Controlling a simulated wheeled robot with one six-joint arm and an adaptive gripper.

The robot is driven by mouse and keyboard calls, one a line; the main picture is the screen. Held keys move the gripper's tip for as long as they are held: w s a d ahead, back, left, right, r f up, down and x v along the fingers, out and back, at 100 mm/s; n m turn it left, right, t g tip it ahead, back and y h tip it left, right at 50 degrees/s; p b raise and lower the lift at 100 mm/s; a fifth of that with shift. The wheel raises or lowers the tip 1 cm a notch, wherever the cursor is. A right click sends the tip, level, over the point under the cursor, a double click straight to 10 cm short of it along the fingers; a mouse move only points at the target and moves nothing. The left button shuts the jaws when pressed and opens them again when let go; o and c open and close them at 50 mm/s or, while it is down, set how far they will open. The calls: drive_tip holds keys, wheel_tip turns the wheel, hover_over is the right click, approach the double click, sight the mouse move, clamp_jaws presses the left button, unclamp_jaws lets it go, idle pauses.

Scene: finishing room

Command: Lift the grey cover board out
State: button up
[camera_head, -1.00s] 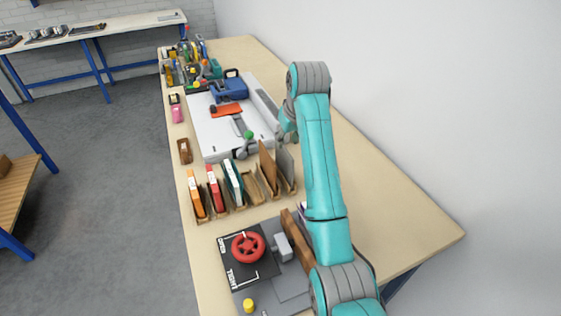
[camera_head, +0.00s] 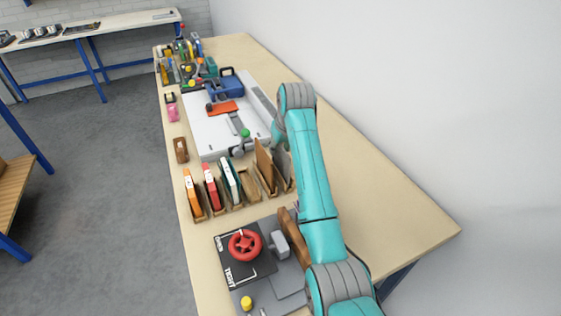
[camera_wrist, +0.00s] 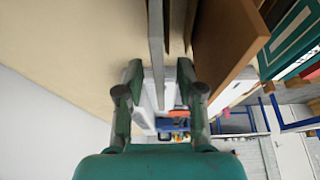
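The grey cover board (camera_head: 283,168) stands upright in the rightmost part of the wooden rack (camera_head: 248,201), beside a brown board (camera_head: 264,165). In the wrist view the grey board (camera_wrist: 156,35) is seen edge-on, running down between my fingers. My gripper (camera_wrist: 158,88) is open, with one finger on each side of the board and a gap visible beside it. In the head view my gripper (camera_head: 277,132) is small and partly hidden by my arm, just beyond the board's top. The brown board (camera_wrist: 228,40) stands to the right of the fingers in the wrist view.
Orange (camera_head: 192,190), red (camera_head: 211,186) and dark green (camera_head: 230,180) items fill the rack's left slots. A white panel (camera_head: 205,137) with tools lies behind. A red wheel (camera_head: 244,245) on a black mat is in front. The table's right side (camera_head: 380,200) is clear.

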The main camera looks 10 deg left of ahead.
drive_tip(key=shift+f, duration=0.25)
idle(0.4)
clamp_jaws()
